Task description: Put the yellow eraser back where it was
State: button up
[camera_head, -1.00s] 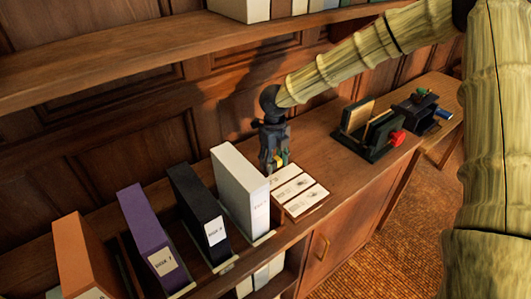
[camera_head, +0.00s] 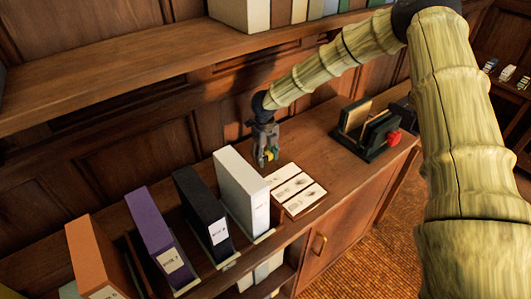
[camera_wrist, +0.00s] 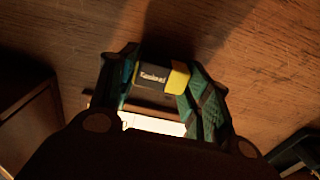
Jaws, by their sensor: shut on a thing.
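The yellow eraser (camera_wrist: 179,76) has a dark sleeve with pale lettering and sits between the two finger pads in the wrist view. It shows as a small yellow spot (camera_head: 270,154) at the fingertips in the head view. My gripper (camera_head: 267,157) is shut on it and points down over the wooden cabinet top, behind a white card sheet and beside a white binder. My gripper (camera_wrist: 160,85) also shows in the wrist view, with teal pads either side of the eraser. I cannot tell how high the eraser is above the wood.
The white binder (camera_head: 240,188) stands just left of the card sheet (camera_head: 294,189), with black, purple and orange binders further left. A dark green rack with a red knob (camera_head: 366,130) stands to the right. A shelf (camera_head: 120,75) overhangs behind. Bare wood lies between gripper and rack.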

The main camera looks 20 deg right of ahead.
aim_at(266, 156)
jog(key=shift+f, duration=0.15)
jog(key=o, duration=1)
jog(key=shift+r, duration=0.2)
jog(key=shift+r+b, duration=1.4)
jog(key=shift+r, duration=2.35)
